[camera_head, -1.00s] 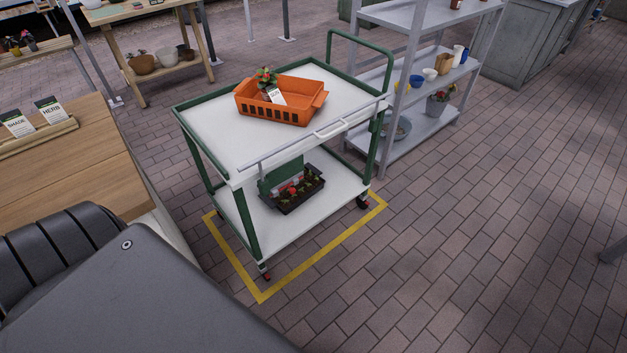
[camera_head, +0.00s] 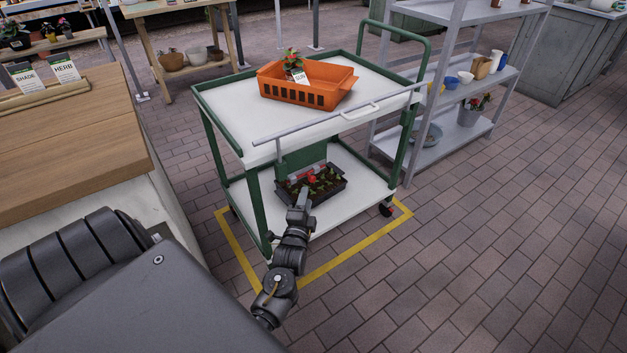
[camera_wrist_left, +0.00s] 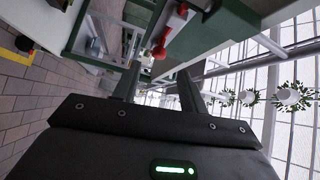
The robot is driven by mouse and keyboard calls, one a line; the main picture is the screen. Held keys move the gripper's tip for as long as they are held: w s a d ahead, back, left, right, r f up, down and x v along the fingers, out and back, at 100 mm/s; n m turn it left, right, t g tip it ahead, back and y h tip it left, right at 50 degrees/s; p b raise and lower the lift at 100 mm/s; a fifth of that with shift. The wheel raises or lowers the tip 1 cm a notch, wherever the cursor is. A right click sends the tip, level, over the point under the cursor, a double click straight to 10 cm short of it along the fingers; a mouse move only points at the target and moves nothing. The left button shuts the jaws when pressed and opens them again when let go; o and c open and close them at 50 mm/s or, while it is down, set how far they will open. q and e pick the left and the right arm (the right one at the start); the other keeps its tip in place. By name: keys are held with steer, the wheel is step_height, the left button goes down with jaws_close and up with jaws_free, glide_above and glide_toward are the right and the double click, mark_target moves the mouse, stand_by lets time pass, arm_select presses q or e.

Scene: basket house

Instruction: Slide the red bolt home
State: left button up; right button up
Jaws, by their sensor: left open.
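The red bolt (camera_head: 312,178) shows as a small red knob by a grey-and-red bar on the green plate (camera_head: 290,160) under the cart's top. In the left wrist view the red bolt (camera_wrist_left: 161,49) has a round knob on a short stem, just beyond the fingertips. My left gripper (camera_head: 303,192) is in front of the plate and hides part of the area below the knob. In the wrist view my left gripper (camera_wrist_left: 156,76) has its two fingers apart with nothing held between them. My right gripper is out of view.
The white-topped cart (camera_head: 225,105) with green frame carries an orange crate (camera_head: 305,97) on top. A black tray of plants (camera_head: 325,192) lies on its lower shelf. A grey rack (camera_head: 433,105) stands at right, a wooden bench (camera_head: 75,145) at left. Brick floor at right is clear.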

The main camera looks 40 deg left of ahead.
mark_target(311, 181)
arm_select(q)
steer(key=b+x, duration=0.1)
steer(key=x, duration=0.9)
steer(key=shift+w, duration=0.1)
steer(key=shift+w+a, duration=0.15)
steer(key=shift+w, duration=0.15)
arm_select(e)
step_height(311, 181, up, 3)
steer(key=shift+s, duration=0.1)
arm_select(q)
steer(key=shift+c, duration=1.3)
jaws_close()
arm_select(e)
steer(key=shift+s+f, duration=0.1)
